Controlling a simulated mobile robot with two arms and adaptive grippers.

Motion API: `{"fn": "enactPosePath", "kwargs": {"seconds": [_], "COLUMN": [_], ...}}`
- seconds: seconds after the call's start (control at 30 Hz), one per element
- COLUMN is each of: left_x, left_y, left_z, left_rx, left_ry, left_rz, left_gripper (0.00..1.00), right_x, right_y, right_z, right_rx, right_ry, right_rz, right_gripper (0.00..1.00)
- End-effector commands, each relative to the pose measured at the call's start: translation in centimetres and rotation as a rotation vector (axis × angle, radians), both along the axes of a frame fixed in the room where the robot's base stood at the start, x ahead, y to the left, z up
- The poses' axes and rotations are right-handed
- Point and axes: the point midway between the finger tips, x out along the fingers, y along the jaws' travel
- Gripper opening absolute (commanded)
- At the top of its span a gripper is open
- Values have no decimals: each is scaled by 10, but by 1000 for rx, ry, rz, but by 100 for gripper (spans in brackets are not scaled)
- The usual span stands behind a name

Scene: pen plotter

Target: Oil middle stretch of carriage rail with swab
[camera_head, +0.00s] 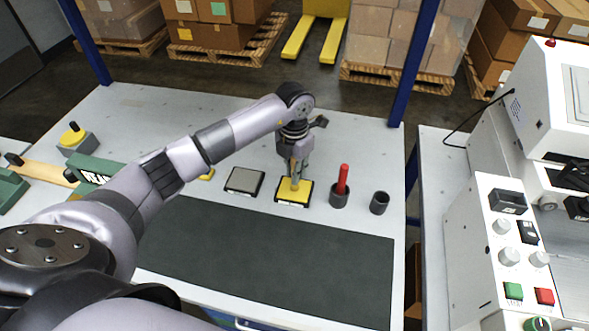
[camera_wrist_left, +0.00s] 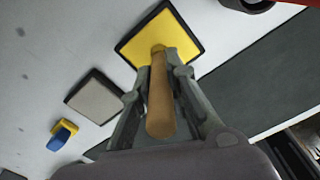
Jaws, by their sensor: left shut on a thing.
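My left gripper (camera_head: 297,170) is shut on a tan-handled swab (camera_head: 295,177) and holds it upright over a yellow pad in a dark frame (camera_head: 282,194). In the left wrist view, the fingers (camera_wrist_left: 158,75) stand on both sides of the swab's handle (camera_wrist_left: 160,105), and its far end meets the middle of the yellow pad (camera_wrist_left: 188,35). The swab's tip is hidden, so I cannot tell whether it presses into the pad. I cannot make out the carriage rail for certain. My right gripper is not in view.
A grey pad (camera_head: 243,181) lies left of the yellow one. A dark cup (camera_head: 338,200) with a red stick (camera_head: 343,178) and another dark cup (camera_head: 379,203) stand right. A dark mat (camera_head: 270,260) lies in front. A white machine (camera_head: 500,205) stands across a gap.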

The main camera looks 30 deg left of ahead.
Motion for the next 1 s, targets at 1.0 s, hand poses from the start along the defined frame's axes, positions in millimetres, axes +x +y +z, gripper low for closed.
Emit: {"fn": "enactPosePath", "kwargs": {"seconds": [1.0], "left_x": [1], "left_y": [0], "left_z": [69], "left_rx": [1], "left_ry": [-2], "left_rz": [0], "left_gripper": [0], "right_x": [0], "right_y": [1], "right_z": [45], "right_rx": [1], "right_ry": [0], "right_rz": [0], "right_gripper": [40]}}
